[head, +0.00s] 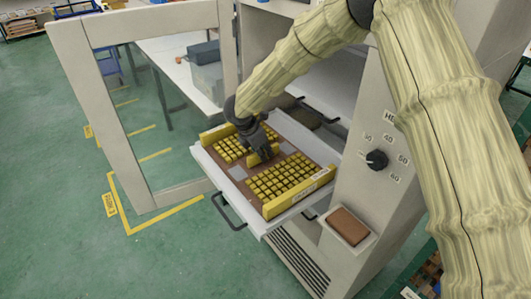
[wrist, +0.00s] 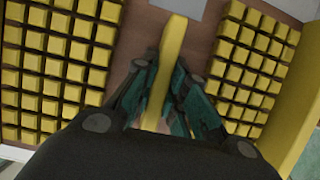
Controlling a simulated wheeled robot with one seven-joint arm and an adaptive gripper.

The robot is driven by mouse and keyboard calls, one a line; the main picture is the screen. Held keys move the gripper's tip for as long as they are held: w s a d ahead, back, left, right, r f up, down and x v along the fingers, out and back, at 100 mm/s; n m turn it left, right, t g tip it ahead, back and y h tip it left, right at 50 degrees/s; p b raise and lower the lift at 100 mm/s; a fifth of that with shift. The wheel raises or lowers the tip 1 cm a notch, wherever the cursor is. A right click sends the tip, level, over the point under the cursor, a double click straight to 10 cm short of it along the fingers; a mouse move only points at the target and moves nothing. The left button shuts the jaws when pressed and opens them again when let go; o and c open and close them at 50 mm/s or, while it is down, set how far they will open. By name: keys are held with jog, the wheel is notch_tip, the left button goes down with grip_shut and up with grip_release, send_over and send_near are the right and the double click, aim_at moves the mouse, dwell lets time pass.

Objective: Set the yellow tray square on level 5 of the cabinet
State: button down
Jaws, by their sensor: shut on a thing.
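The yellow tray (head: 298,194) has yellow end walls, a brown floor and a middle handle. Rows of small yellow blocks fill both halves; they also show in the wrist view (wrist: 55,62). The tray is over a white pulled-out shelf (head: 205,162) of the cabinet (head: 353,185), roughly lined up with it. I cannot tell whether it rests fully on the shelf. My gripper (head: 262,152) is shut on the tray's yellow middle handle, with dark fingers on both sides of it in the wrist view (wrist: 165,95). The shelf's level number is not readable.
The cabinet door (head: 72,100) stands open at the left. A black shelf pull (head: 228,210) sticks out in front. Dark items (head: 303,116) lie deeper inside the cabinet. A dial (head: 377,159) and a brown pad (head: 347,226) are on the right. Green floor is free at the lower left.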

jog(key=shift+s+r, duration=0.15)
jog(key=shift+r, duration=0.25)
jog(key=shift+w+d+f, duration=0.15)
jog(key=shift+w+f, duration=0.05)
jog(key=shift+f, duration=0.05)
jog(key=c, duration=1.8)
grip_release()
jog(key=shift+w+d+f, duration=0.1)
jog(key=shift+w+f, duration=0.3)
jog(key=shift+f, duration=0.15)
jog(key=shift+c, duration=0.2)
jog(key=o, duration=0.3)
jog(key=shift+w+f, duration=0.1)
jog(key=shift+w, duration=0.05)
jog(key=shift+o, duration=0.5)
jog(key=shift+s+r, duration=0.25)
jog(key=shift+s, duration=0.05)
jog(key=shift+w+f, duration=0.1)
jog(key=shift+w, duration=0.05)
jog(key=b+v, duration=0.2)
jog(key=v, duration=1)
jog(key=shift+w, duration=0.1)
